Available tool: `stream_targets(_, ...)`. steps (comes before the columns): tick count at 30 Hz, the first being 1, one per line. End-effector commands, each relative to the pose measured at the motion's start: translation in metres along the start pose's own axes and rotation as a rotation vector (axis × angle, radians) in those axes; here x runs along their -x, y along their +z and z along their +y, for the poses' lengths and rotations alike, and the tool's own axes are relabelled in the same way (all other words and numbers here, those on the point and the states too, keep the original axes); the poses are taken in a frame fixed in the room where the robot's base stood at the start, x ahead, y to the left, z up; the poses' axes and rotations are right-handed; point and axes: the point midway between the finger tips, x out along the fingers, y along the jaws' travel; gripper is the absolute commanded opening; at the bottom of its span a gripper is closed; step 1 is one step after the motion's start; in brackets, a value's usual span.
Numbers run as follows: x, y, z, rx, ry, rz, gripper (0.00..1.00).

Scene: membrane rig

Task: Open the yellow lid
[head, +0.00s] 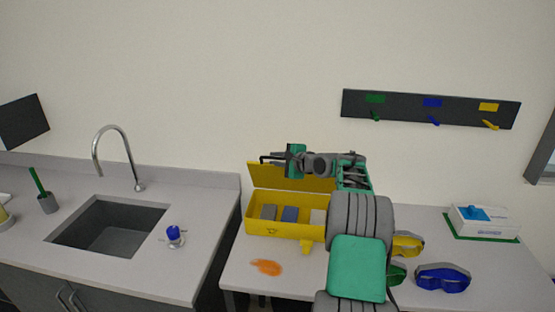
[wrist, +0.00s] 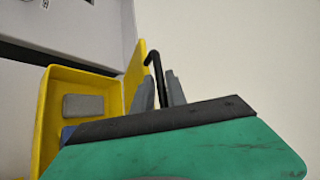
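The yellow box (head: 285,228) stands on the right counter. Its yellow lid (head: 290,178) is raised, standing roughly upright at the back, and the inside shows. In the wrist view the lid (wrist: 138,72) is seen nearly edge-on. My gripper (head: 272,158) is at the top left of the lid. In the wrist view the lid's black bent handle (wrist: 153,62) passes between the grey fingers of my gripper (wrist: 161,90). Whether both fingers press on the handle is not clear. My gripper's palm hides the fingers' lower part.
Several blocks lie in the box, including a grey one (wrist: 83,105). An orange stain (head: 266,267) is in front. Yellow goggles (head: 408,244), blue goggles (head: 443,279) and a white box (head: 484,222) are to the right. A sink (head: 108,230) is left. Wall hooks (head: 431,109) hang behind.

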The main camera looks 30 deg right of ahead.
Motion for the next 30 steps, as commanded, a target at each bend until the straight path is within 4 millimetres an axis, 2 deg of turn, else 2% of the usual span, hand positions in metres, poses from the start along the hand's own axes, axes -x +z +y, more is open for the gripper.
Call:
stream_targets(5, 0.001, -0.001, 0.0, 0.0, -0.001, 0.001, 0.32)
stream_targets(17, 0.005, -0.003, 0.0, -0.001, -0.002, 0.004, 0.32)
stream_targets(20, 0.019, -0.004, 0.001, -0.001, -0.003, 0.005, 0.32)
stream_targets(27, 0.067, -0.001, 0.001, 0.001, -0.005, 0.002, 0.32)
stream_targets(30, 0.077, 0.0, 0.0, 0.002, -0.003, 0.001, 0.32)
